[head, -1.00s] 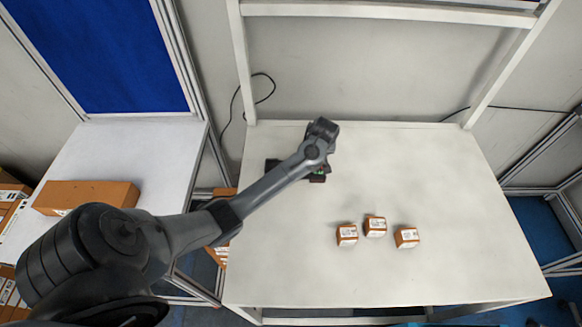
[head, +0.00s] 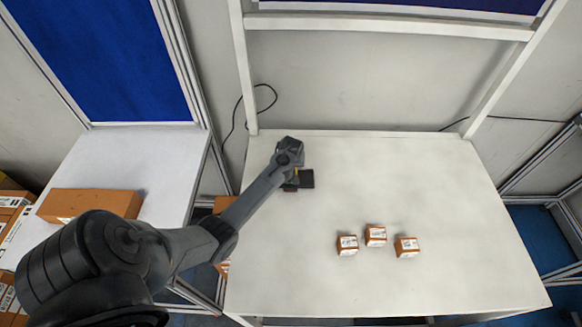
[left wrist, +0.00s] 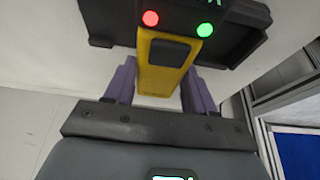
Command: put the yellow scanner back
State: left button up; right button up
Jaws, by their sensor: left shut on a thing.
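The yellow scanner (left wrist: 160,78) with its dark button sits between the purple fingers of my left gripper (left wrist: 162,68), which is shut on it. In the head view my left gripper (head: 293,177) is low over the far left of the table, and only a sliver of yellow shows there. A black holder (left wrist: 243,38) is right behind the scanner, with a red and a green light beside the scanner's far end. The holder (head: 307,178) shows partly past my gripper in the head view. I cannot tell whether the scanner is seated in it. My right gripper is not in view.
Three small orange-and-white boxes (head: 375,235) stand near the middle front of the white table (head: 440,190). The table's right side is clear. A side table (head: 150,160) at the left carries a long orange box (head: 90,203).

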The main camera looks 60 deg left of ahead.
pick_arm(q)
jog(key=shift+f, duration=0.85)
jog(key=shift+f, duration=0.15)
jog(key=o, duration=1.5)
jog(key=shift+c, duration=0.2)
jog(key=shift+w, duration=0.1)
